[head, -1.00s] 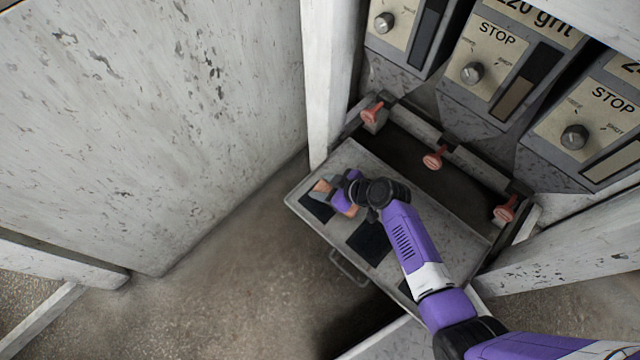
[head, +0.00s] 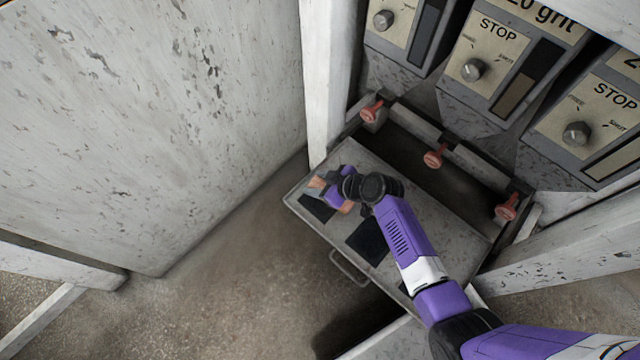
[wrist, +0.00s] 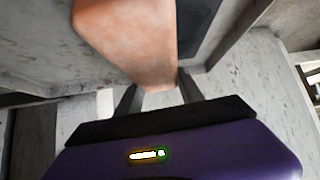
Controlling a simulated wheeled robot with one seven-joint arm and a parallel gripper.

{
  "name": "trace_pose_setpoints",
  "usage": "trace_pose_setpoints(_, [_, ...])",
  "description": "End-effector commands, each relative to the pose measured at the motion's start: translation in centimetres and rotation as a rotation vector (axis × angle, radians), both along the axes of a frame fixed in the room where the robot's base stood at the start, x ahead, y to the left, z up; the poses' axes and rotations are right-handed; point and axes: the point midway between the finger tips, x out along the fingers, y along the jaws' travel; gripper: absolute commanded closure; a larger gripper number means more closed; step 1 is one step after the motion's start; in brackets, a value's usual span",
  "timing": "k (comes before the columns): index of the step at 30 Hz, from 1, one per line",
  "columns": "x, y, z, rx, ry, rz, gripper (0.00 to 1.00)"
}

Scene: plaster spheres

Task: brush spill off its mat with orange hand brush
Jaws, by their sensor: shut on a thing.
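The orange hand brush (head: 317,182) shows in the head view at the left end of the grey tray (head: 300,196). It also fills the top middle of the wrist view (wrist: 140,40). My gripper (head: 336,193) is shut on it, over or just above the far edge of the leftmost dark mat (head: 317,209). My gripper's fingers also show in the wrist view (wrist: 157,100). A second dark mat (head: 368,241) lies bare in the tray's middle. A third shows only as a small dark piece beside my arm. I cannot make out any spill, and my gripper hides part of the leftmost mat.
Several grey machine boxes with knobs and STOP labels (head: 497,62) stand behind the tray. Red-handled knobs (head: 434,158) line the tray's back edge. A white post (head: 320,85) and wall (head: 150,120) stand to the left. The tray has a front handle (head: 349,269).

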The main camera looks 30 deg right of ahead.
Motion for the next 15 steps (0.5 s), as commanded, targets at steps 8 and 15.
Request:
trace_pose_setpoints(8, [1.6, 0.8, -0.1, 0.0, -0.002, 0.001, 1.0])
trace_pose_setpoints(15, [1.7, 0.8, 0.0, 0.0, -0.001, -0.001, 1.0])
